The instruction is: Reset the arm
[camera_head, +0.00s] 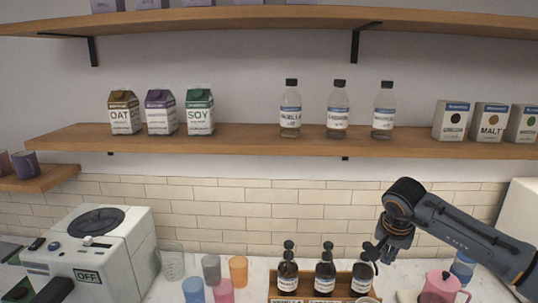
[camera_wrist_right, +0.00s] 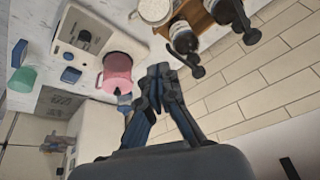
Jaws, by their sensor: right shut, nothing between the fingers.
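My right arm reaches in from the right edge in the head view. Its gripper (camera_head: 380,254) points down above the right end of the counter, beside the pump bottles. In the right wrist view the fingers (camera_wrist_right: 160,72) are together, with nothing between them. A pink pitcher (camera_head: 440,288) stands to the right of the gripper in the head view. It also shows close to the fingertips in the wrist view (camera_wrist_right: 118,72). I do not make out my left gripper in either view.
Several pump bottles (camera_head: 325,275) stand in a wooden rack (camera_head: 340,266) just left of the gripper. Coloured cups (camera_head: 238,270) and a white machine marked OFF (camera_head: 130,240) are further left. A shelf (camera_head: 260,139) with cartons and bottles is above; open air lies between.

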